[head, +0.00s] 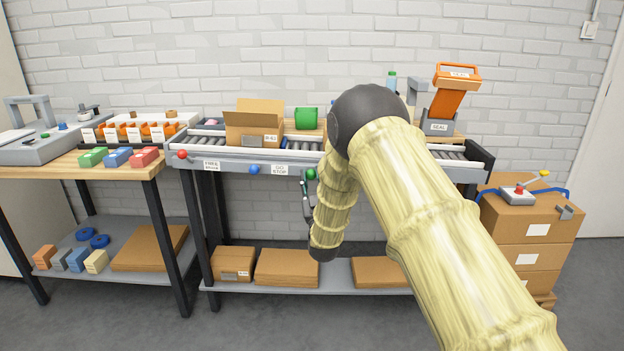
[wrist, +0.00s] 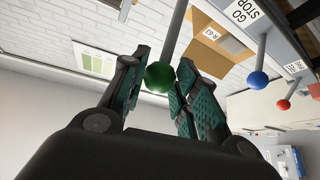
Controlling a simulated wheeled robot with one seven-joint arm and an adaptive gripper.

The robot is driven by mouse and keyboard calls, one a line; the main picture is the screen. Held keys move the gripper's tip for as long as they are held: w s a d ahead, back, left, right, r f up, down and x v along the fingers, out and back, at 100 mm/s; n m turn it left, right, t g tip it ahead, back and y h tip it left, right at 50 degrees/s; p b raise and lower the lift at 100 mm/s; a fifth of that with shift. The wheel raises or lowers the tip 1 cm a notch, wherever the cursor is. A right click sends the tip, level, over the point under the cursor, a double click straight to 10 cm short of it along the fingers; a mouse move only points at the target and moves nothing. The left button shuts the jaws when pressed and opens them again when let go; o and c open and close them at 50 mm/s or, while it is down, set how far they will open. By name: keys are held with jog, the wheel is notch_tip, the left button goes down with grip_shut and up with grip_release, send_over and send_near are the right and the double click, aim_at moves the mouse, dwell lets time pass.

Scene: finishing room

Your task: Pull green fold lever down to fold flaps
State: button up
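The green ball knob of the fold lever (head: 311,174) hangs at the front of the conveyor in the head view. In the wrist view the green knob (wrist: 158,78) sits at the end of a grey rod, between my fingertips. My gripper (head: 307,190) is just below the knob, partly hidden by my arm. In the wrist view my gripper (wrist: 163,72) is open, with a finger on each side of the knob; I cannot tell whether either touches it. A cardboard box (head: 252,138) with raised flaps stands on the conveyor; it also shows in the wrist view (wrist: 205,40).
A blue knob (head: 254,169) and a red knob (head: 182,154) stick out from the conveyor's front (head: 230,163) to the left. Flat cardboard (head: 287,267) lies on the shelf below. Stacked boxes (head: 529,225) with a red-button control stand at the right.

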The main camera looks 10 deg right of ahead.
jog(key=o, duration=0.4)
jog(key=shift+w+f, duration=0.3)
jog(key=shift+f, duration=0.5)
jog(key=shift+o, duration=0.2)
jog(key=shift+s+r, duration=0.15)
jog(key=shift+r, duration=0.25)
jog(key=shift+f, duration=0.15)
jog(key=v, duration=1.2)
